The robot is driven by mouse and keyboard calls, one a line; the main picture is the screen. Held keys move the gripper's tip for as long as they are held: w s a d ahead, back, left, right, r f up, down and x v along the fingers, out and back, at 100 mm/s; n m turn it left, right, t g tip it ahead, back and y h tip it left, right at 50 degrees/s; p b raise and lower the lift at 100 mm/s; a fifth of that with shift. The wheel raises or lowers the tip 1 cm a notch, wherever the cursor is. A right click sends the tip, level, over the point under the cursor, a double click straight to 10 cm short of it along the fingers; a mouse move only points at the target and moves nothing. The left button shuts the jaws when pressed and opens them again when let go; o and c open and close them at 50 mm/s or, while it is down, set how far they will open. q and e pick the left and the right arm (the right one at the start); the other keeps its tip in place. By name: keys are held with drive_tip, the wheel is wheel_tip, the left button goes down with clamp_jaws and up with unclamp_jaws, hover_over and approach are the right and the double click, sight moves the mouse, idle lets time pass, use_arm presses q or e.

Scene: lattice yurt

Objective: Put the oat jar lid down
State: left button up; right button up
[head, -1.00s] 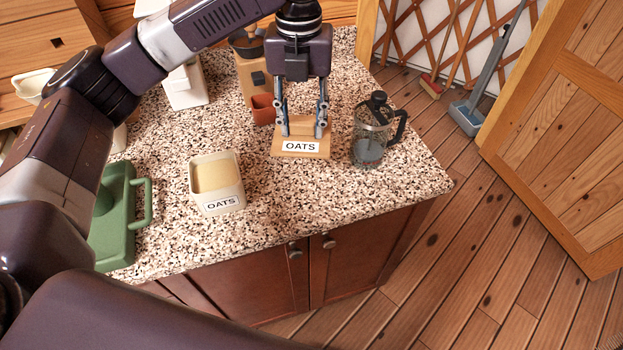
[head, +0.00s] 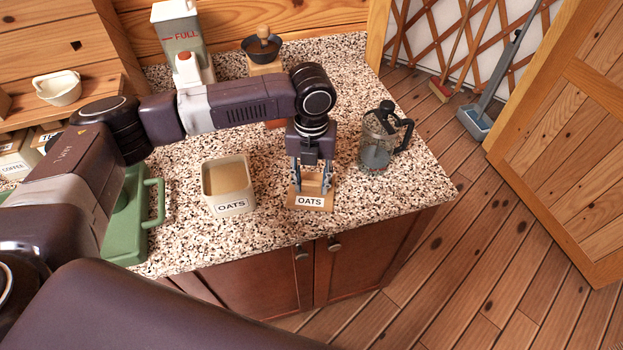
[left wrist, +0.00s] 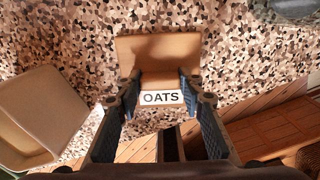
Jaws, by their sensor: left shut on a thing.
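The oat jar lid (head: 311,201) is a flat wooden square with a white OATS label. My left gripper (head: 312,183) points down and is shut on it, just right of the jar. The lid also shows in the left wrist view (left wrist: 158,48), between and beyond the fingertips (left wrist: 160,90). It is low over the speckled counter (head: 270,228); I cannot tell whether it touches. The open oat jar (head: 231,208), cream and square with its own OATS label, holds tan contents and stands on the counter. My right gripper is not in view.
A glass French press (head: 376,150) stands right of the lid. A green case (head: 125,225) lies on the left of the counter. The counter's front edge is close in front of the lid.

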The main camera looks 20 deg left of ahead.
sight(312, 183)
use_arm(q)
drive_tip(key=o, duration=1.1)
drive_tip(key=shift+f, duration=0.1)
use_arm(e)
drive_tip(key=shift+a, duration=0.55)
use_arm(q)
drive_tip(key=shift+r, duration=0.3)
drive_tip(key=shift+r+b, duration=1.4)
drive_tip(key=shift+r, duration=4.5)
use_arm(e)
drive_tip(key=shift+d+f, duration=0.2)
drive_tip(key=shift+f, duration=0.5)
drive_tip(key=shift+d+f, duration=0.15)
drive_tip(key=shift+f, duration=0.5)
use_arm(q)
drive_tip(key=shift+f, duration=0.1)
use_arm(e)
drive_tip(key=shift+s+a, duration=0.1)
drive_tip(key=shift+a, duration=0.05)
